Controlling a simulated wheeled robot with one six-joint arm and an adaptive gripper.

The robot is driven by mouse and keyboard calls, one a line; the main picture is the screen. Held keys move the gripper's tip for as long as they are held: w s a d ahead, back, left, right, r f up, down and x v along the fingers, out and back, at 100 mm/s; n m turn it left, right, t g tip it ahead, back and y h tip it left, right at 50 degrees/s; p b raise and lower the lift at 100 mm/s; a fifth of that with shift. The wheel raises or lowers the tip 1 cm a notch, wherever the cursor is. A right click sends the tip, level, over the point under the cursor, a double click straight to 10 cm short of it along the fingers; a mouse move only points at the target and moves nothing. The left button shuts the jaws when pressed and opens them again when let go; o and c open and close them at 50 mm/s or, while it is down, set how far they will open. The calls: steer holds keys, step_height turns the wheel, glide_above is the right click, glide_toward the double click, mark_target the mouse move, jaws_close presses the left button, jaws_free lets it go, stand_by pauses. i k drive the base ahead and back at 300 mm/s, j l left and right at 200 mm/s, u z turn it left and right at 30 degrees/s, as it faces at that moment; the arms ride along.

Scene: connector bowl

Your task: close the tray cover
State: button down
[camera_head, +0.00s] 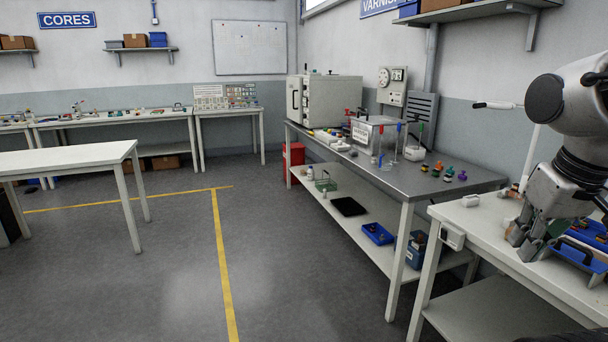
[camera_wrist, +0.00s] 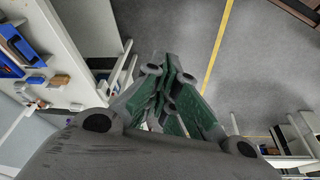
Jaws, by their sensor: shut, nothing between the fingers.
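A blue tray (camera_head: 592,233) with small items in it lies on the white bench at the far right, partly cut off by the picture edge. A blue panel (camera_head: 578,256) with a dark handle lies at its near side; I cannot tell surely whether this is the cover. Blue parts with a dark bar (camera_wrist: 18,45) also show at the upper left of the wrist view. My gripper (camera_head: 526,246) is just left of the blue panel, above the bench's front edge, pointing down. In the wrist view its green-padded fingers (camera_wrist: 172,68) are together and empty.
The white bench (camera_head: 470,228) has a small white block (camera_head: 471,201) and a box on its front edge (camera_head: 452,237). The steel table (camera_head: 430,190) beyond holds a cabinet and several coloured items. Open floor (camera_head: 300,270) lies to the left.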

mark_target(575, 252)
steer(key=z, duration=1.3)
